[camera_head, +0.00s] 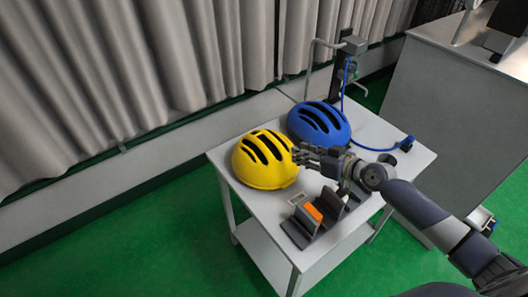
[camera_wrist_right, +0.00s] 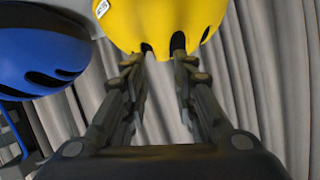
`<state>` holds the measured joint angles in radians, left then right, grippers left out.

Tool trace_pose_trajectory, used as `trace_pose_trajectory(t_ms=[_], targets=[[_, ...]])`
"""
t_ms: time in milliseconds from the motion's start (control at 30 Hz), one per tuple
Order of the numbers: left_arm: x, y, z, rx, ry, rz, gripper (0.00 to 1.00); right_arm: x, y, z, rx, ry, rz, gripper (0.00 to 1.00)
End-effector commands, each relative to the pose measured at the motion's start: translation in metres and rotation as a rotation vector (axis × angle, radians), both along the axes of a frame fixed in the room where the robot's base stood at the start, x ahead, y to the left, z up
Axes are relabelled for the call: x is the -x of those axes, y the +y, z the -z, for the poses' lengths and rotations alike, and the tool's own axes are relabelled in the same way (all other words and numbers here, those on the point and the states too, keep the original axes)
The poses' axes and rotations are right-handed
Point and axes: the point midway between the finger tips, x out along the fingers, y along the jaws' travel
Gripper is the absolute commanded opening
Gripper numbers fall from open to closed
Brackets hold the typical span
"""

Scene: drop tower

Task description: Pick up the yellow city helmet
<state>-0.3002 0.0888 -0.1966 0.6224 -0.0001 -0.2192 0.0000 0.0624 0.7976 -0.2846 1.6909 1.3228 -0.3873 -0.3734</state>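The yellow city helmet (camera_head: 262,162) with dark vents sits at the left end of the small white table. My right gripper (camera_head: 302,156) is at the helmet's right side. In the right wrist view the yellow helmet (camera_wrist_right: 165,18) is at the top, just ahead of the fingertips. The fingers of my right gripper (camera_wrist_right: 160,75) are apart, with a gap between them and nothing gripped. I cannot tell whether the tips touch the shell. My left gripper is not in view.
A blue helmet (camera_head: 319,122) sits behind, right of the yellow one; it also shows in the wrist view (camera_wrist_right: 45,62). A stand with an orange block (camera_head: 313,212) is at the front of the white table (camera_head: 408,168). A grey cabinet (camera_head: 455,95) stands right, curtains (camera_head: 130,70) behind.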

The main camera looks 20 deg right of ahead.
Motion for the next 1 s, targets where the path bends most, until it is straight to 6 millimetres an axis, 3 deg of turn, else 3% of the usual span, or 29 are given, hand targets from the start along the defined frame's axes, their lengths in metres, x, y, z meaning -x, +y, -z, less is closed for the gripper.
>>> trace_pose_trajectory(t_ms=[100,200,600,933,967,1000], targets=[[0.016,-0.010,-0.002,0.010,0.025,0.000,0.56,-0.011,0.007,0.003,-0.001,-0.002,-0.001,0.26],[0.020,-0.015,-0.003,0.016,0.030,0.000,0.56,-0.015,0.009,0.005,0.000,0.000,-0.001,0.26],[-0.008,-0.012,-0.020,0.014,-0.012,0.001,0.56,-0.051,0.030,0.022,-0.001,0.000,0.001,0.26],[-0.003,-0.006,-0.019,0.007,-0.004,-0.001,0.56,-0.055,0.033,0.025,0.001,-0.001,-0.002,0.26],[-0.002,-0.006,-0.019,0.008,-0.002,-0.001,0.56,-0.055,0.033,0.025,0.001,-0.001,-0.002,0.23],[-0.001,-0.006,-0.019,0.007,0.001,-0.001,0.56,-0.055,0.033,0.025,0.001,-0.001,-0.002,0.14]])
